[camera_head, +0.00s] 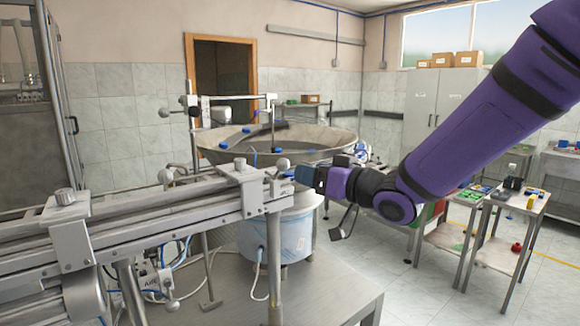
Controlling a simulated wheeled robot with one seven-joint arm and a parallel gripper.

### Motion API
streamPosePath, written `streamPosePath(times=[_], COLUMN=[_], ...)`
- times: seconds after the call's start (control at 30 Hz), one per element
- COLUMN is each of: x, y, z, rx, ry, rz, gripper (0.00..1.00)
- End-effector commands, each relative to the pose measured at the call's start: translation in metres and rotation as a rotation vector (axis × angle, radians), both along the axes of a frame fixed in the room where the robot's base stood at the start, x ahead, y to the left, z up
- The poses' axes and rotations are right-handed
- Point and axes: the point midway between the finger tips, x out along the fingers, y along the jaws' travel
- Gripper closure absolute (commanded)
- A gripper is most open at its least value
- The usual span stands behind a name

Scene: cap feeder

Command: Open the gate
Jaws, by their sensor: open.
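My gripper (291,174) is at the end of my purple arm, in the middle of the view. It points left toward the end of the grey metal rail (150,222) of the cap feeder. Its fingertips are small and partly merge with the metal parts there, and I cannot tell whether they touch them. A round metal knob (282,163) is right beside the fingertips. I cannot single out the gate with certainty among these fittings. The feeder's wide metal bowl (318,142) is behind the gripper, with several blue caps on its rim and inside.
A light blue drum (275,236) stands below the bowl on a metal table (330,288). Posts, clamps and cables crowd the rail. Small tables with coloured parts (514,203) stand at the right. Open tiled floor lies between them and the feeder.

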Motion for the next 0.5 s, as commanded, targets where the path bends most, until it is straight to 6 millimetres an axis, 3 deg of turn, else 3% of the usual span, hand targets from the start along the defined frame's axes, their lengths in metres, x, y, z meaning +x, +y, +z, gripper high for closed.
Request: streamPosePath(times=[0.5], x=[0.046], y=[0.047], z=[0.0], rx=[0.003], ry=[0.003], rz=[0.001], gripper=[0.42])
